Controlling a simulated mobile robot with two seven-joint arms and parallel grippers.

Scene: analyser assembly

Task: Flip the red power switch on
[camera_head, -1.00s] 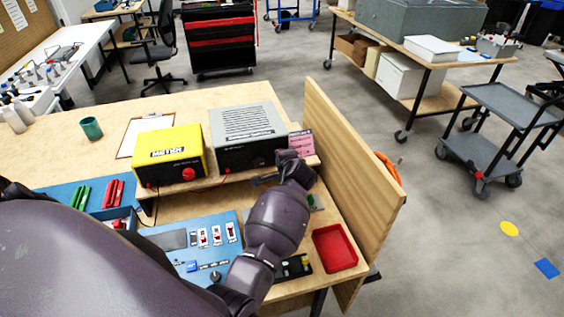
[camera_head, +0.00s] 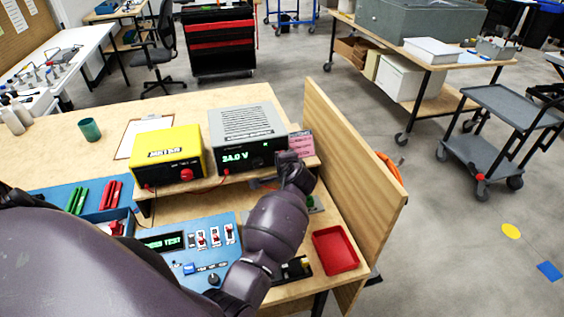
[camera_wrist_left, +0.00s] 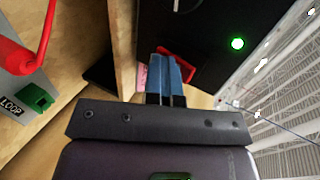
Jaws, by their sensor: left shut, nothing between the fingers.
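The grey power supply (camera_head: 246,122) stands on the shelf, its display (camera_head: 236,158) reading "24.0 V" in green. A green light (camera_wrist_left: 236,43) glows on its dark front in the left wrist view. The red power switch (camera_wrist_left: 186,66) shows there just beyond my blue fingertips, partly hidden by them; I cannot tell whether they touch it. In the head view my wrist hides the switch. My right gripper is not in view.
A yellow meter (camera_head: 168,148) stands left of the supply. A wooden side panel (camera_head: 350,180) stands close to the right of my wrist. Below are a blue test panel (camera_head: 172,262) with a lit display and a red tray (camera_head: 335,250).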

